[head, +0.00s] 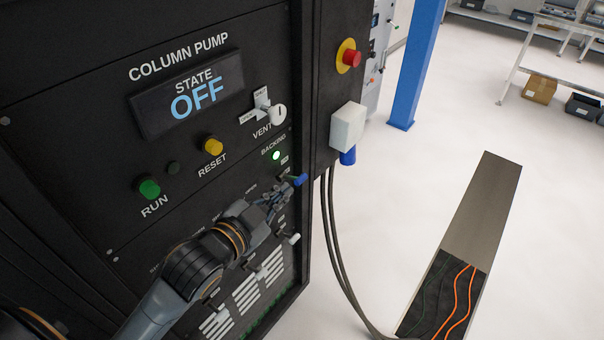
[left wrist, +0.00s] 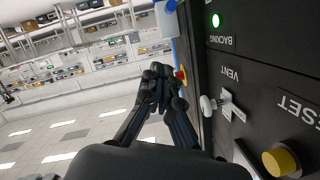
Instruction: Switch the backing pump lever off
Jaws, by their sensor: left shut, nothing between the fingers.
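The BACKING label and its lit green lamp (head: 276,155) are on the black pump panel; the lamp also shows in the left wrist view (left wrist: 215,20). Just below it in the head view, a small lever with a blue grip (head: 300,180) sticks out near the panel's right edge. My left gripper (head: 284,190) is at this lever, its fingers shut and empty; they partly hide the lever's base. I cannot tell whether they touch it. In the left wrist view the shut fingertips (left wrist: 158,72) point past the panel edge. My right gripper is not in view.
The panel has a STATE OFF display (head: 188,95), green RUN button (head: 149,189), yellow RESET button (head: 212,146) and white VENT handle (head: 272,113). A red stop button (head: 351,58) and white box (head: 347,126) are to the right. Cables hang below; a floor channel (head: 475,215) lies beyond.

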